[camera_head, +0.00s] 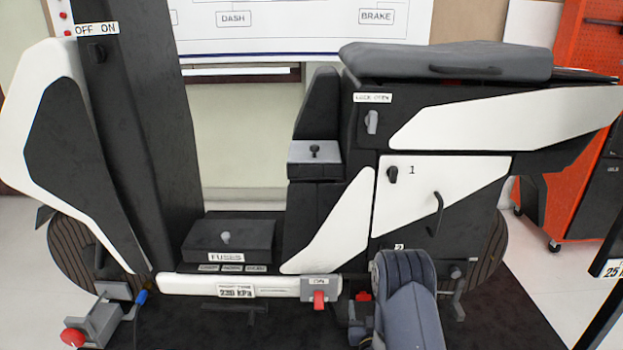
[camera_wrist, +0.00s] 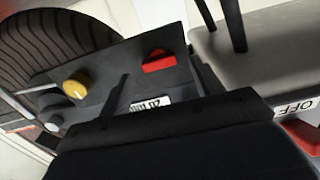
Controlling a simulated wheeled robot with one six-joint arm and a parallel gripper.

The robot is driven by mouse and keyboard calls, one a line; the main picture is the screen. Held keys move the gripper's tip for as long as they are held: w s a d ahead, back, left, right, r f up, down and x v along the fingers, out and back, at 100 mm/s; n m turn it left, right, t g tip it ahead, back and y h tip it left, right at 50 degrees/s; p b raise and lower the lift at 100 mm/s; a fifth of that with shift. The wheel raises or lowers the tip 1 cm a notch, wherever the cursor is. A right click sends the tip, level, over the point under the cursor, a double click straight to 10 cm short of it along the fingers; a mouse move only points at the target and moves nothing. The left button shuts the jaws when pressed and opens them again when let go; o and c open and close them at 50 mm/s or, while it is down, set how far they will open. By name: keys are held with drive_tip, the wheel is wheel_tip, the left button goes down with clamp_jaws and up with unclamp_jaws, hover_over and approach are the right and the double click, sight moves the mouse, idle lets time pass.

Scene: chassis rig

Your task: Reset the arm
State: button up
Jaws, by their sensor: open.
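My gripper (camera_wrist: 160,85) shows in the wrist view with its two dark fingers spread apart and nothing between them. Past the fingers is a dark grey panel with a red switch (camera_wrist: 160,62), a yellow knob (camera_wrist: 76,88) and a white label (camera_wrist: 150,102) partly covered by my gripper. I cannot tell whether a finger touches the panel. In the camera_head view my grey arm (camera_head: 408,300) rises at the bottom, right of centre, in front of the scooter-like rig (camera_head: 430,210); my gripper is not visible there.
A tyre (camera_wrist: 45,35) is close at the upper left of the wrist view. A grey block (camera_wrist: 270,60) with an OFF label stands at right. In the camera_head view, a fuse box (camera_head: 228,240) and a red switch (camera_head: 319,300) are left of my arm. An orange cabinet (camera_head: 585,110) stands behind right.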

drive_tip(key=shift+w, duration=1)
drive_tip(key=shift+n, duration=0.5)
drive_tip(key=shift+m, duration=0.4)
